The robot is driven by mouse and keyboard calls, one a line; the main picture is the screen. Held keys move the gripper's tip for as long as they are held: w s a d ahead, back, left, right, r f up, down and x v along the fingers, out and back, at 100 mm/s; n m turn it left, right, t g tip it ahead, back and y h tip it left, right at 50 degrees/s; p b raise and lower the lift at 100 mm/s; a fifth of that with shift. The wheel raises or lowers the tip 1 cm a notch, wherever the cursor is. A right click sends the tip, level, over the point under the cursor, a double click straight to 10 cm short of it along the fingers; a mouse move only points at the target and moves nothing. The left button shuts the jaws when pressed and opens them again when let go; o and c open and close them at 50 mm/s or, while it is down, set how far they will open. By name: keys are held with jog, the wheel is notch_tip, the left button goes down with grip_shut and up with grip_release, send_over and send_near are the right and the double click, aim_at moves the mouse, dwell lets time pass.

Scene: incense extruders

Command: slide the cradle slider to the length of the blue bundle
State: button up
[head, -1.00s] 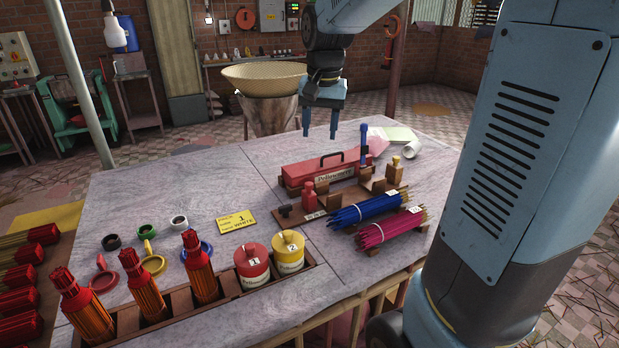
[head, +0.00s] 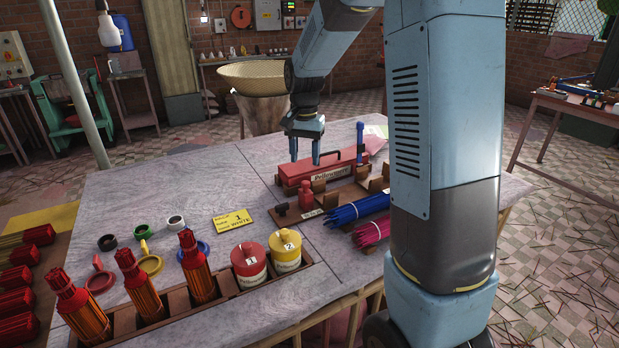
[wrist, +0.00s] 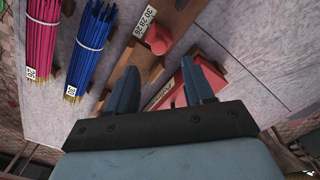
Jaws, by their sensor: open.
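The cradle (head: 328,205) is a brown wooden board with upright blocks and a small number strip. A red block (head: 306,196), apparently the slider, stands near its left end; it also shows in the wrist view (wrist: 158,40) beside the strip (wrist: 145,20). The blue bundle (head: 352,211) lies in front of the cradle, tied with a white band; in the wrist view (wrist: 90,45) it has a number tag at its end. My gripper (head: 305,161) is open and empty, above the left end of the red toolbox, behind the red block. Its fingers (wrist: 161,88) partly hide the toolbox in the wrist view.
The red toolbox (head: 320,171) lies close behind the cradle. A magenta bundle (head: 371,232) lies in front of the blue one, partly hidden by my arm. A blue upright tool (head: 360,140) stands behind the cradle. The table around the yellow card (head: 232,220) is mostly clear.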

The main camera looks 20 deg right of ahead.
aim_at(305, 182)
notch_tip(305, 182, down, 8)
jog(key=shift+r, duration=0.2)
jog(key=shift+c, duration=0.2)
grip_shut()
dwell(0.4)
